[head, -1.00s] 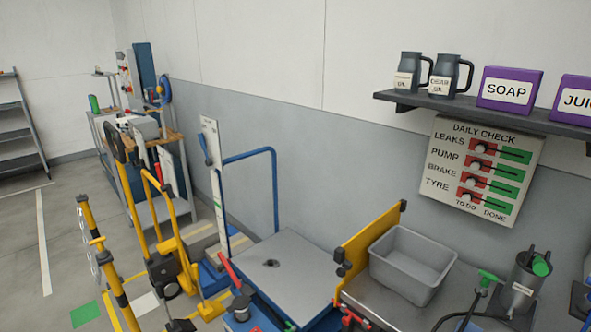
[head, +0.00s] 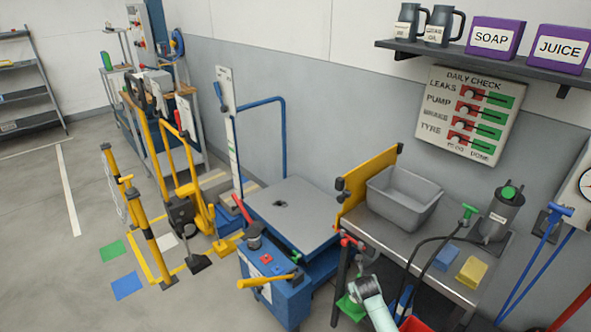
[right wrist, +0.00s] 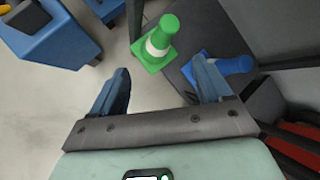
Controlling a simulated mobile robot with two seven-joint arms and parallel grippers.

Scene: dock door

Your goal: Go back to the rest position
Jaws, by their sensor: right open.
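My right gripper (right wrist: 160,88) is open in the right wrist view, with its two dark blue fingers well apart and nothing between them. It points down toward the floor. My left gripper is not in view.
A blue cart (head: 275,285) with a yellow handle stands left of the bench. A grey bin (head: 403,198), a blue block (head: 446,257) and a yellow block (head: 472,272) sit on the bench. Yellow posts (head: 150,240) stand further left.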

